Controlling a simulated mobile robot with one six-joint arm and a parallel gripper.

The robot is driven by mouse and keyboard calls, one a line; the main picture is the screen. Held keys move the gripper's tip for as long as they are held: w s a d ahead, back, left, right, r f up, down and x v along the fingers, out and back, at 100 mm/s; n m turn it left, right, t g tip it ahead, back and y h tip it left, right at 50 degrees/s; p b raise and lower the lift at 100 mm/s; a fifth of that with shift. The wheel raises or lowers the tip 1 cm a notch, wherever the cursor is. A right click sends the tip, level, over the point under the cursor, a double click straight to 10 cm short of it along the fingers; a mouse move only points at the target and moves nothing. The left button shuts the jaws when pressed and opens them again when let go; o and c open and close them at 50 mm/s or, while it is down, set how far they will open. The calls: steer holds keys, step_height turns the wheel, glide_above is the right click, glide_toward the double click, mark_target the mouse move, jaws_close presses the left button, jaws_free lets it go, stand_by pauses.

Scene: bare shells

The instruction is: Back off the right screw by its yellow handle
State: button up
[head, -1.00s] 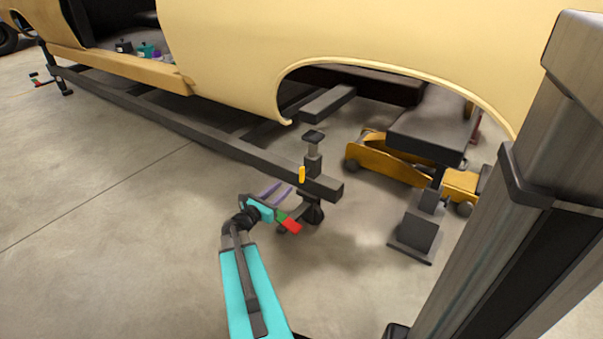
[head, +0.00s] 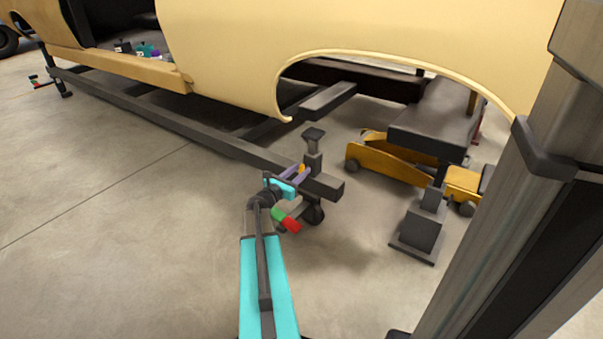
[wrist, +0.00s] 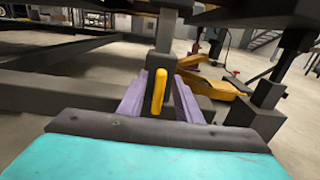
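The yellow handle (head: 302,168) is on the right screw (head: 313,146), an upright dark post with a flat pad on top, at the right end of the long grey rail (head: 180,124). The handle stands upright in the wrist view (wrist: 159,92). My gripper (head: 297,172) has purple fingers, which reach forward at the handle. In the wrist view, my gripper (wrist: 159,95) has one finger on each side of the handle. Gaps show between the fingers and the handle, so it is open and not clamped. The fingertips' exact depth relative to the handle is hard to tell.
A green-and-red lever (head: 286,219) sticks out low near the caster, just below my gripper. The cream car shell (head: 230,60) hangs above the rail. A yellow trolley (head: 390,165) and a grey stand (head: 420,235) are to the right.

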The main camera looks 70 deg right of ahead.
steer(key=shift+s+d, duration=0.2)
steer(key=shift+d, duration=0.45)
steer(key=shift+c, duration=0.2)
jaws_close()
